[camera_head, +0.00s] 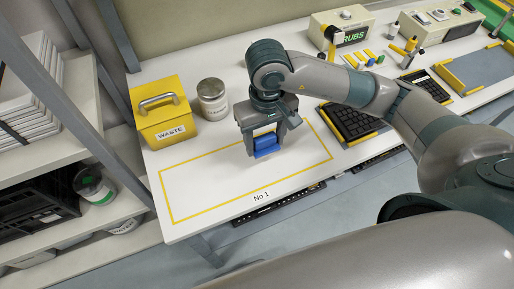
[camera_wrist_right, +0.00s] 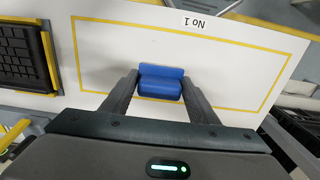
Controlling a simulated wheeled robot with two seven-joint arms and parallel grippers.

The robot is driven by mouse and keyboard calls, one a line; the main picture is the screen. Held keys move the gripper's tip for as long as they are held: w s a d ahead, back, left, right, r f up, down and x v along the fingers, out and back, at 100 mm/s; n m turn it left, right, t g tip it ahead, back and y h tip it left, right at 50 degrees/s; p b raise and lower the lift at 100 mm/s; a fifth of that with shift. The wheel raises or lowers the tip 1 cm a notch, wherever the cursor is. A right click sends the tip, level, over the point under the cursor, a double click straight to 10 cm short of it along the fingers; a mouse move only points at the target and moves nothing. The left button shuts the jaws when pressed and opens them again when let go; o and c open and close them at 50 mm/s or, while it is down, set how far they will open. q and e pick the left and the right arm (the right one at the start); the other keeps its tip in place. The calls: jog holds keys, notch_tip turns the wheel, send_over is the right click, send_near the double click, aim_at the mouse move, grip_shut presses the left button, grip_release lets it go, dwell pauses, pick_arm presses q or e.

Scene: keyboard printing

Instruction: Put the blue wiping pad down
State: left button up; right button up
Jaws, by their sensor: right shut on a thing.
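The blue wiping pad (camera_head: 266,149) is between the fingers of my right gripper (camera_head: 264,147), which is shut on it. In the head view they are over the yellow-outlined area marked No 1 (camera_head: 215,187) on the white table. The pad also shows in the right wrist view (camera_wrist_right: 161,80), with a gripper finger on each side. I cannot tell whether the pad touches the table. My left gripper is not in view.
The left part of the outlined area is clear. A shelf (camera_head: 105,205) stands left of the table.

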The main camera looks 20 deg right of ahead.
aim_at(257, 152)
jog(key=shift+w+a+f, duration=0.1)
jog(key=shift+a+f, duration=0.2)
jog(key=shift+a, duration=0.25)
jog(key=shift+a+f, duration=0.3)
jog(key=shift+a, duration=0.2)
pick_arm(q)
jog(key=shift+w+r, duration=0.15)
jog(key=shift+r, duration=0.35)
